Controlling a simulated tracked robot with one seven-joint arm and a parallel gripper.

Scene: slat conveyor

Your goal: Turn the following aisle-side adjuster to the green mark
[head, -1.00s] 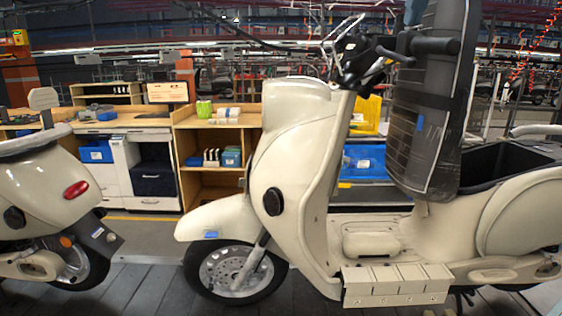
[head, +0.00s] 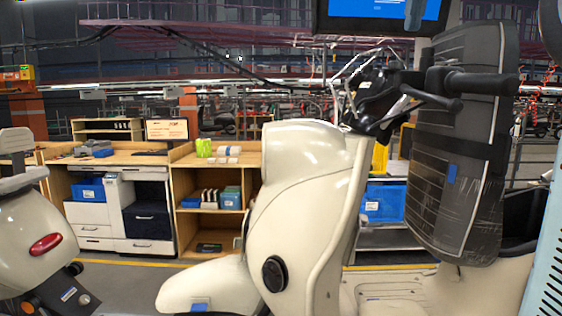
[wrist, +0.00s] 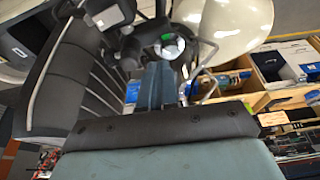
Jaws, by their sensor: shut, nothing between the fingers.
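A cream scooter (head: 305,190) fills the middle of the head view. A round black knob (head: 275,273) sits on the side of its front body, low in the picture; it looks like the adjuster. I cannot make out a green mark on it. In the wrist view, my gripper (wrist: 158,88) is shut and empty, above the scooter's handlebar area and well away from the knob. A small green patch (wrist: 167,37) shows beyond the fingertips; I cannot tell what it belongs to. A blue-grey part at the top of the head view is probably my gripper.
Another cream scooter (head: 30,240) stands at the left. A dark padded panel (head: 455,150) stands upright behind the handlebar (head: 440,95). A wooden workbench (head: 215,165) with bins and a screen (head: 385,10) are behind. Some floor shows between the scooters.

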